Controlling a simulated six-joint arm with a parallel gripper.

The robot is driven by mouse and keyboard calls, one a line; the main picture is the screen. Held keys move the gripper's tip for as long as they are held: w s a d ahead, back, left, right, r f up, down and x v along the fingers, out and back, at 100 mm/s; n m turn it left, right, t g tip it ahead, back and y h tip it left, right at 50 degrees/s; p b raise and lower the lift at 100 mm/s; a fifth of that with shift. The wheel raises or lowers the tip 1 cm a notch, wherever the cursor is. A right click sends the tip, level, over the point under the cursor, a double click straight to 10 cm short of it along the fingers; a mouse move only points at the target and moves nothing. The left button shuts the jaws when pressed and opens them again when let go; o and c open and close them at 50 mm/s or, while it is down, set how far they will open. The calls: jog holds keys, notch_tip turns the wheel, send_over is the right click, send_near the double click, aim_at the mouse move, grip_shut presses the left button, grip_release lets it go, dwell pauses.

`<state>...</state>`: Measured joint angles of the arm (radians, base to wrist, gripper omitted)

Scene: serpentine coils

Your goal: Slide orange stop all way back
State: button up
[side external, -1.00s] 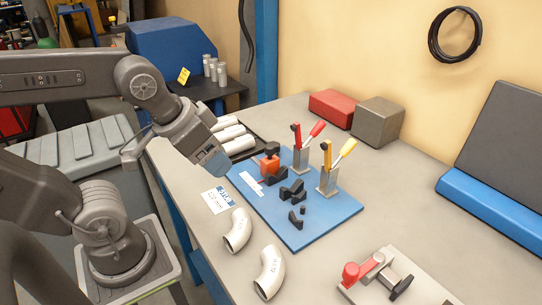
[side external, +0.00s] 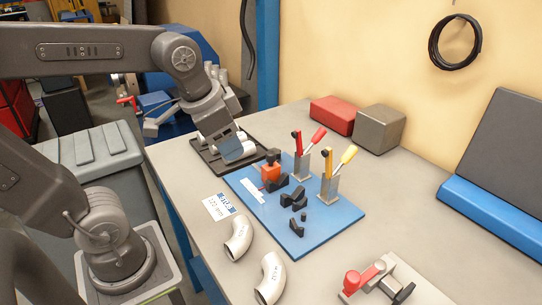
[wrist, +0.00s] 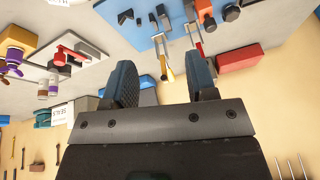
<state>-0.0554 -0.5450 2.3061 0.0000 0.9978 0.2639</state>
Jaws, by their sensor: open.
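An orange part at the top edge of the wrist view (wrist: 238,3) appears to be this stop, mostly cut off. My gripper (side external: 236,152) hangs above and behind the stop, apart from it, over the front of the black tray (side external: 205,165). In the wrist view my gripper (wrist: 163,72) has its two blue pads spread, with nothing between them.
A red-handled clamp (side external: 301,155) and a yellow-handled clamp (side external: 331,178) stand right of the stop. Black blocks (side external: 294,197) sit in front of it. White pipes lie in the tray. Two white elbows (side external: 239,236) lie on the bench. A red box (side external: 332,114) stands behind.

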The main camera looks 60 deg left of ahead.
jog(key=w+a+r+m+g, duration=0.1)
jog(key=w+a+m+g, duration=0.3)
jog(key=w, duration=0.5)
jog(key=m, duration=0.4)
send_near(271, 153)
notch_tip(271, 153, down, 10)
jog(key=shift+w+a+f, duration=0.1)
jog(key=shift+w+a, duration=0.05)
grip_shut()
